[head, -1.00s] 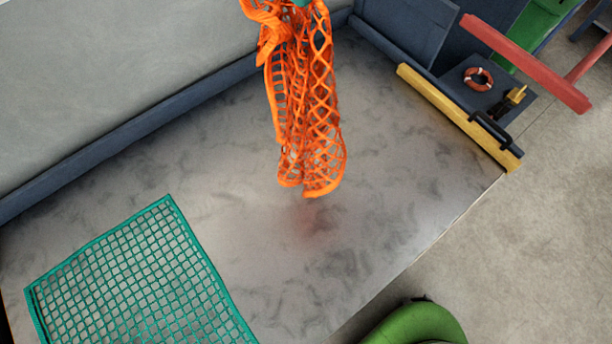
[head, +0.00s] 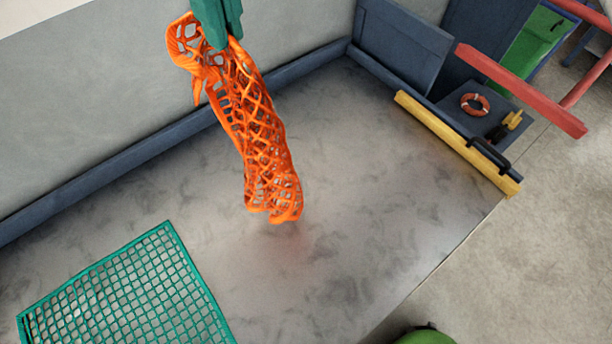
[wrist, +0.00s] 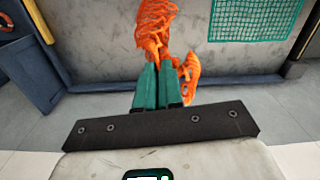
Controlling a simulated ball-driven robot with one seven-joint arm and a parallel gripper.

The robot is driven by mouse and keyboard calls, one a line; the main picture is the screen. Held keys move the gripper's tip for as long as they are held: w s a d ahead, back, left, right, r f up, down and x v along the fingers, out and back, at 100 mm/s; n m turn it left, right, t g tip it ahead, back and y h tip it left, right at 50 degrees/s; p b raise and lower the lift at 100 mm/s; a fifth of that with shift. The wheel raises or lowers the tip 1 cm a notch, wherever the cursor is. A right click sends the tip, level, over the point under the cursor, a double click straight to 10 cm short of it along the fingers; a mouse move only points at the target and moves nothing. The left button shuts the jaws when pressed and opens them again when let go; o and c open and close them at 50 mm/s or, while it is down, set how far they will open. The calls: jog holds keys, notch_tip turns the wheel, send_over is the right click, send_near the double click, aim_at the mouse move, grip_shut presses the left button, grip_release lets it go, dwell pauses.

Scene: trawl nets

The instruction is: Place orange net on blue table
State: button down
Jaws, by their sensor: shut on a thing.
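The orange net (head: 256,130) hangs bunched and long from my gripper (head: 220,38) in the head view, above the grey marbled surface. My gripper's teal fingers are shut on the net's upper end. In the wrist view the fingers (wrist: 158,86) point away, with the orange net (wrist: 157,25) beyond them and a loose fold at their right. The net's lower end appears clear of the surface, with a faint reddish patch below it. A blue table is not clearly identifiable in these views.
A green net (head: 125,290) lies flat on the grey marbled surface (head: 350,200). A dark blue edge (head: 120,150) runs along the back. At right are a yellow bar (head: 455,140), an orange ring (head: 474,104), a red beam (head: 520,90) and a green bin (head: 535,45). The surface's middle is clear.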

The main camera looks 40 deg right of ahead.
jog(key=w+a+n, duration=0.1)
jog(key=w+a, duration=0.4)
jog(key=a, duration=0.3)
jog(key=w+a, duration=0.5)
jog(key=a, duration=0.3)
jog(key=s+d+f, duration=0.9)
jog(key=d+f, duration=0.5)
jog(key=f, duration=0.1)
jog(key=s+d+f, duration=0.8)
jog(key=d+f, duration=0.6)
jog(key=f, duration=0.1)
jog(key=s+d+f, duration=0.9)
jog(key=d+f, duration=0.4)
jog(key=f, duration=0.2)
jog(key=shift+s+d+f, duration=0.25)
jog(key=shift+s+d, duration=0.05)
jog(key=shift+d, duration=0.1)
